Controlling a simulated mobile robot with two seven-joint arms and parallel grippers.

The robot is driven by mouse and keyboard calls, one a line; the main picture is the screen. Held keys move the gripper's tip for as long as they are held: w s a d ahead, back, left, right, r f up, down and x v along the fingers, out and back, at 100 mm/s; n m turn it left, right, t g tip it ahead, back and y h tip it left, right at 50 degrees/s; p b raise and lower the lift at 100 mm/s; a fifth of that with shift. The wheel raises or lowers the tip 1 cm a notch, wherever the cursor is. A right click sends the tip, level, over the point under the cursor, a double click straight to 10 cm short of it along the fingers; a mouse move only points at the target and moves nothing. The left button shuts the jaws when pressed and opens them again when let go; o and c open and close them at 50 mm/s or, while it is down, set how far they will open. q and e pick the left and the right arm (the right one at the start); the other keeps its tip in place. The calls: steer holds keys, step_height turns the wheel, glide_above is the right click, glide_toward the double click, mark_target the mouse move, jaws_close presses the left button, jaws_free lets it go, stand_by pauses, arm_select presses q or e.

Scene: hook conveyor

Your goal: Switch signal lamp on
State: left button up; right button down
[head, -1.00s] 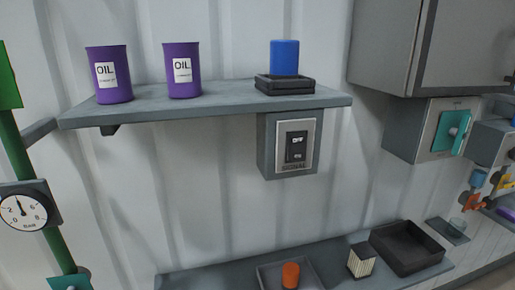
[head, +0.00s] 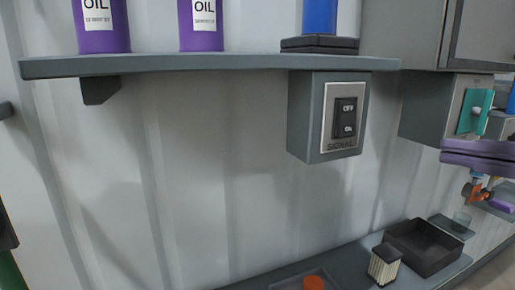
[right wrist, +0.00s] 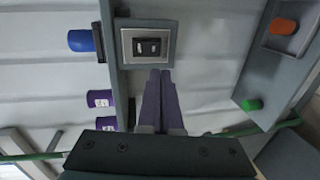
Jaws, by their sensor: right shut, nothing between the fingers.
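The signal switch (head: 346,118) is a black rocker marked OFF above and ON below. It sits on a light plate labelled SIGNAL, on a grey box (head: 305,115) under the shelf. The switch also shows in the right wrist view (right wrist: 148,46). My right gripper (head: 446,153), with purple fingers, is at the right of the head view, apart from the switch. In the right wrist view its fingers (right wrist: 160,74) are together and empty, pointing toward the switch plate. No lamp can be made out. My left gripper is not in view.
The shelf (head: 220,67) above the box holds two purple oil cans (head: 102,25) and a blue cylinder (head: 320,16) on a dark tray. A lower shelf (head: 345,262) holds a black bin (head: 425,245) and a striped block (head: 384,265). The wall left of the box is clear.

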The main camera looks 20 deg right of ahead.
steer(key=shift+w+a+r+n+y, duration=0.1)
steer(key=shift+a+r+n+y, duration=0.1)
steer(key=shift+r+n+y, duration=0.15)
steer(key=p, duration=0.6)
glide_toward(348, 131)
steer(key=x, duration=0.5)
steer(key=shift+w, duration=0.25)
steer(key=shift+w+a+f, duration=0.15)
steer(key=shift+w+f, duration=0.1)
steer(key=shift+w, duration=0.4)
